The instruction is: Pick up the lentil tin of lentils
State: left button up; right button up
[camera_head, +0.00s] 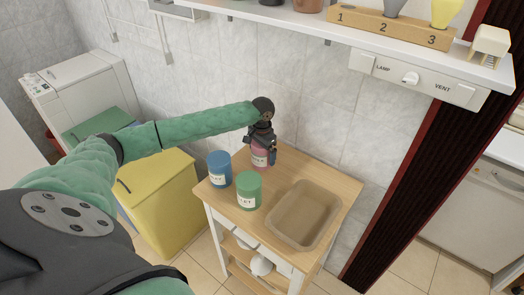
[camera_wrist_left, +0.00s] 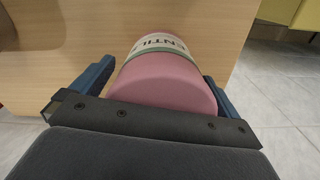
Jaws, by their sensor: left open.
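The pink lentil tin (camera_head: 260,158) stands at the back of the wooden table, partly hidden by my left gripper (camera_head: 262,150). In the left wrist view the tin (camera_wrist_left: 165,80) shows a pale label with part of the word "LENTIL". My left gripper (camera_wrist_left: 158,85) is open, with one blue finger on each side of the tin. I cannot tell whether the fingers touch it. My right gripper is not in view.
A blue tin (camera_head: 219,170) and a green tin (camera_head: 249,190) stand close to the lentil tin. A beige tray (camera_head: 304,214) takes up the right of the wooden table (camera_head: 342,190). A white shelf (camera_head: 320,24) hangs above. A yellow bin (camera_head: 160,205) stands left of the table.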

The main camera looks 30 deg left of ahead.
pick_arm(q)
jog(key=shift+f, duration=0.25)
jog(key=shift+c, duration=0.2)
jog(key=c, duration=1.3)
jog(key=shift+o, duration=0.2)
jog(key=shift+r, duration=0.1)
